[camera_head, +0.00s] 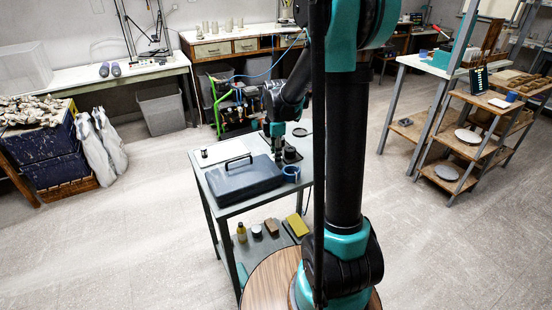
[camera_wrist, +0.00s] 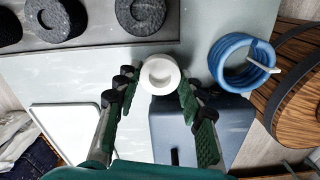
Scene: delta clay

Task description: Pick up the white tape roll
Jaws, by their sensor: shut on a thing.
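The white tape roll (camera_wrist: 160,74) shows in the wrist view as a small white ring with a round centre. It sits between the fingertips of my gripper (camera_wrist: 157,80), which is shut on it. Grey tabletop shows around the roll; I cannot tell whether it still touches the table. In the head view my gripper (camera_head: 277,147) points down over the back of the small grey table (camera_head: 222,208), behind the toolbox. The roll cannot be made out there.
A blue-grey toolbox (camera_head: 245,180) with a handle stands close by. A blue coil (camera_wrist: 240,62) lies to its right. Dark round discs (camera_wrist: 140,14) sit on a dark tray near the roll. A white board (camera_wrist: 75,130) lies at the left. A lower shelf holds small items.

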